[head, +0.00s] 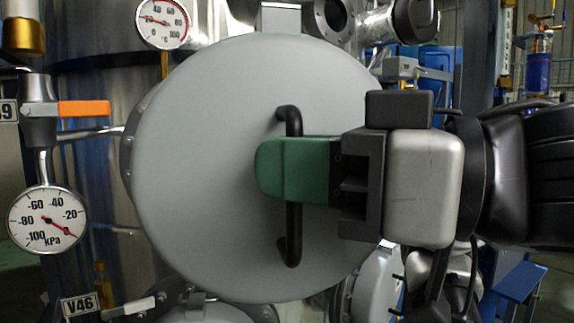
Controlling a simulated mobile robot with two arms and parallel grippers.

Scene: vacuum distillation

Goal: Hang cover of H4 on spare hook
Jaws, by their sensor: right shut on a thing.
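A large round light-grey cover (205,120) fills the middle of the head view. It has a black vertical bar handle (293,246) right of its centre. My right gripper (288,169) comes in from the right, and its green fingers are shut around the middle of the handle. The cover's face is toward me. A dark flange rim with bolts (130,150) shows behind its left edge; I cannot tell whether the cover touches it. I cannot make out an H4 label or a spare hook. My left gripper is not in view.
A pressure gauge (46,219) and an orange-handled valve (83,108) stand close on the left. A temperature gauge (162,22) is at the top. Another round grey cover (377,285) is below right, and a V46 tag (80,305) is at bottom left.

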